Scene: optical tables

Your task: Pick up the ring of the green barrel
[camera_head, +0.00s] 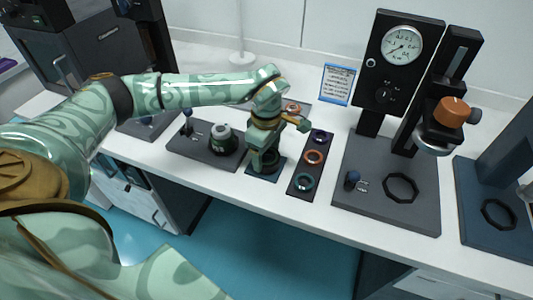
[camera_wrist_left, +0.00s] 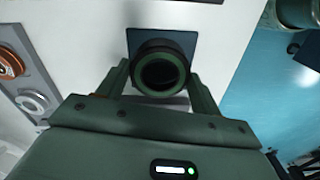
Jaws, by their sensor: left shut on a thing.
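My left gripper (camera_head: 265,160) reaches down over a small dark blue pad (camera_head: 254,171) on the bench. In the left wrist view its two fingers (camera_wrist_left: 160,74) are shut on a dark round ring (camera_wrist_left: 142,72) with a green inner rim, one finger on each side. The ring is over the blue pad (camera_wrist_left: 181,44); I cannot tell whether it touches the pad. In the head view the fingers partly hide the ring. A dark barrel with a pale top (camera_head: 221,136) stands on a grey board to the left. My right gripper is not in view.
Right of the gripper is a dark strip (camera_head: 299,192) with a purple ring (camera_head: 319,135), an orange ring (camera_head: 314,157) and a teal ring (camera_head: 304,181). Farther right, a gauge stand (camera_head: 382,75) rises from a grey base (camera_head: 375,210). The bench's front edge is close.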

